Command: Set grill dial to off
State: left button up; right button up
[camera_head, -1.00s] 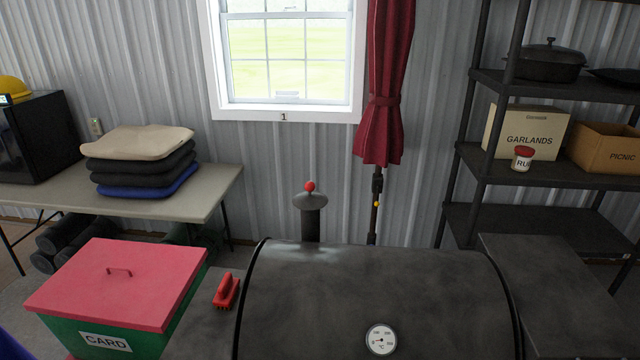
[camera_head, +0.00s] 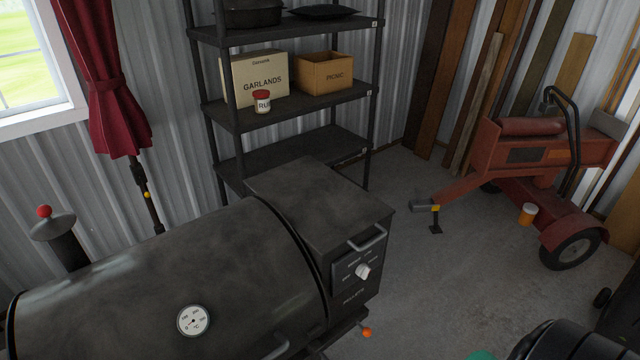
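The grill (camera_head: 170,280) is a dark barrel smoker with a closed lid and a round thermometer (camera_head: 193,320) on its front. On its right stands a box-shaped hopper (camera_head: 320,205) with a metal handle. The white grill dial (camera_head: 362,271) sits on a dark control panel (camera_head: 351,283) on the hopper's front, below the handle. Marks surround the dial, but they are too small to read, so its setting cannot be told. Neither of my grippers is in view.
A red wheeled machine (camera_head: 535,155) stands at the right. Dark rounded objects fill the bottom right. Concrete floor (camera_head: 425,265) right of the hopper is mostly clear.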

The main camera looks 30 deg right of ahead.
aim_at(363, 271)
jog(key=z, duration=1.3)
